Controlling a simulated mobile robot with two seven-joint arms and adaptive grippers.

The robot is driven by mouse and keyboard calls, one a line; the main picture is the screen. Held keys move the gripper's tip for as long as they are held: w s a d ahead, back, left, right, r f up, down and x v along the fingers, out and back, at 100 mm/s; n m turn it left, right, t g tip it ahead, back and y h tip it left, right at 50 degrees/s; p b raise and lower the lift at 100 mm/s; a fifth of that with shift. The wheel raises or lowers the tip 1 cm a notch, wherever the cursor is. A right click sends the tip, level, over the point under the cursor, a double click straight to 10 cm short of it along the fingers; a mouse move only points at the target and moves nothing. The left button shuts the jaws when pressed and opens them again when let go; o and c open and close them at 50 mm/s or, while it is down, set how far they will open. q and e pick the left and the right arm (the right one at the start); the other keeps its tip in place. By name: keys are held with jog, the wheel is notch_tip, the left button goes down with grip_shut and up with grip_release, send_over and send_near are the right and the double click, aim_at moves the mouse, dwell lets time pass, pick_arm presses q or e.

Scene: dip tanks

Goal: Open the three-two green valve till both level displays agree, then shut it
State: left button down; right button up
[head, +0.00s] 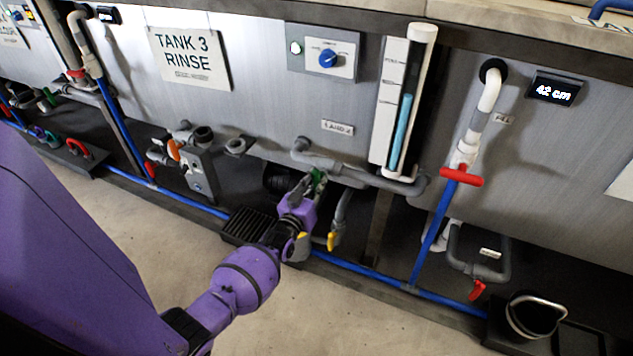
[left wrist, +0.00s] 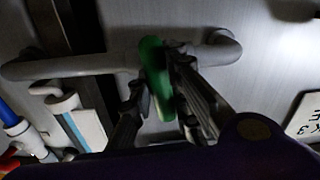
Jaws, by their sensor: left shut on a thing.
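The green valve handle (head: 318,180) is on the grey pipe between the two tanks, low under the sight tube. My left gripper (head: 311,184) reaches it from the front and is shut on it. In the left wrist view the green handle (left wrist: 156,78) lies between the fingers of the left gripper (left wrist: 160,88) and appears to run across the grey pipe (left wrist: 75,66). The right level display (head: 555,89) reads 42 cm. The left level display (head: 109,15) is lit, but its figure is too small to read. My right gripper is not in view.
The sight tube (head: 402,110) shows blue liquid partway up. A red-handled valve (head: 461,177) sits on the right fill pipe. The floor in front is clear.

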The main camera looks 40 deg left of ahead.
pick_arm(q)
jog(key=shift+m, duration=1)
jog(key=c, duration=1.6)
grip_release()
jog(key=shift+c, duration=0.2)
jog(key=v, duration=1.2)
